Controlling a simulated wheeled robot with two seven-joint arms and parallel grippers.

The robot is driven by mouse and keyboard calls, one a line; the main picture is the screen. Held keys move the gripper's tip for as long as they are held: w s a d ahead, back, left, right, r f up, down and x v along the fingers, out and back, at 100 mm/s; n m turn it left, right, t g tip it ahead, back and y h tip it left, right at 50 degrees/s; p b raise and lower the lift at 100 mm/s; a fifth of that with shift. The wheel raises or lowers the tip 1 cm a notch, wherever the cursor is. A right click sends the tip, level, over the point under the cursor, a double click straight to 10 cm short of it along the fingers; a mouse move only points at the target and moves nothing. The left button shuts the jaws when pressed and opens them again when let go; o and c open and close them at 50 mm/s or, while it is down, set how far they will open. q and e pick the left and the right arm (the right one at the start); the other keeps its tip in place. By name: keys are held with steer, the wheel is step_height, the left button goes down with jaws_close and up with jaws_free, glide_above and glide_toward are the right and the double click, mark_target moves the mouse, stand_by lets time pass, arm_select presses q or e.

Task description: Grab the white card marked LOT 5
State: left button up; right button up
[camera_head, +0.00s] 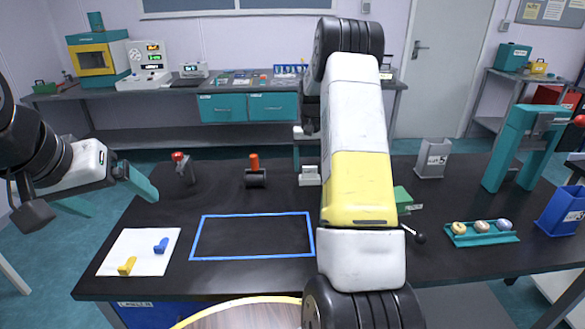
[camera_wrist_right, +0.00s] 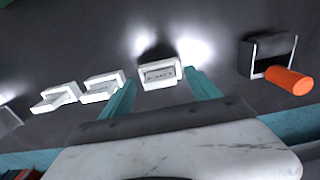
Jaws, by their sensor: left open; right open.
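Three small white card stands are on the black table in the right wrist view: one in the middle (camera_wrist_right: 160,74), one left of it (camera_wrist_right: 102,87) and one further left (camera_wrist_right: 56,97). Marks on the middle one are too small to read, so I cannot tell which is LOT 5. My right gripper (camera_wrist_right: 160,79) is open, with its teal fingers on either side of the middle stand; no contact is clear. In the head view one white stand (camera_head: 309,176) shows beside my right arm, which hides the others. My left gripper (camera_head: 122,205) is open and empty at the left.
An orange-handled dark block (camera_wrist_right: 270,58) stands near the middle card stand. A blue-taped rectangle (camera_head: 253,257) and a white sheet with yellow and blue pieces (camera_head: 130,243) lie nearer. A teal tray (camera_head: 482,239) and grey bin (camera_head: 433,160) stand at the right.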

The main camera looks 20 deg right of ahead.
step_height(320, 180, down, 2)
steer(key=c, duration=1.4)
